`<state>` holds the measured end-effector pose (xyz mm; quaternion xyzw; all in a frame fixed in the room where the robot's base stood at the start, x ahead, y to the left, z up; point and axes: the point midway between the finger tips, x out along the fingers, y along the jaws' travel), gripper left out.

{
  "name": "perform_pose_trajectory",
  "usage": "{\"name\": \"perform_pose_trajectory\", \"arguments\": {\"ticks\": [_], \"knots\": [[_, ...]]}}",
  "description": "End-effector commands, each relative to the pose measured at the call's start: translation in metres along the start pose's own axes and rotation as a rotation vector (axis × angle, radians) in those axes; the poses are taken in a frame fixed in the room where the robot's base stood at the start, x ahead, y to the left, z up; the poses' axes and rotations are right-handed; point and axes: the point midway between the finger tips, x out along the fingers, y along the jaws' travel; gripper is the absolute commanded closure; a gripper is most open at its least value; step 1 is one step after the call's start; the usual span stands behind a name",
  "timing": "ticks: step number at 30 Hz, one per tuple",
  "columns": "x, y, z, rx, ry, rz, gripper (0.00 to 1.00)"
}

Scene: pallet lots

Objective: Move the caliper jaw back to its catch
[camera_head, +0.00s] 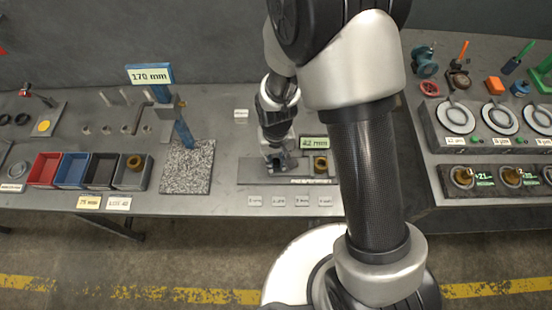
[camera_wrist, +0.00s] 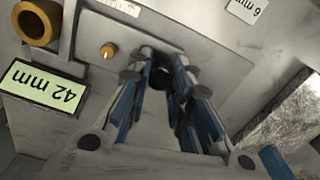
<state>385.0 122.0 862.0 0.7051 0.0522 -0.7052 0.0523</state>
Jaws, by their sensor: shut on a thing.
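The caliper lies on the workbench in the head view, a flat grey plate (camera_head: 255,172) with a green-lit display (camera_head: 313,143) and a brass ring (camera_head: 320,163) at its right. In the wrist view the display (camera_wrist: 43,88) reads 42 mm, upside down, with the brass ring (camera_wrist: 36,22) above it. My gripper (camera_head: 276,163) is over the plate, left of the ring. In the wrist view my gripper (camera_wrist: 162,68) is shut on the caliper jaw, which is mostly hidden between the fingers. A small brass pin (camera_wrist: 108,50) stands beside the fingers. I cannot tell which part is the catch.
Left of the caliper, a blue height gauge (camera_head: 163,92) labelled 170 mm stands by a speckled block (camera_head: 190,172). Coloured bins (camera_head: 47,168) stand further left. Small labels (camera_head: 278,201) lie along the front edge. Another bench (camera_head: 440,190) with round gauges is at the right.

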Motion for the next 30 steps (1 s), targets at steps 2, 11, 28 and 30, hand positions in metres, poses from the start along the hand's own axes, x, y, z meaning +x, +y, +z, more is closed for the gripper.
{"name": "perform_pose_trajectory", "arguments": {"ticks": [2,11,28,30], "knots": [[0.000,0.000,0.000,0.000,0.000,0.000,1.00],[0.000,-0.009,-0.002,-0.003,0.001,0.000,1.00],[0.000,-0.063,-0.013,0.000,0.003,-0.002,1.00],[-0.001,-0.063,-0.013,0.000,0.004,-0.003,0.79]]}}
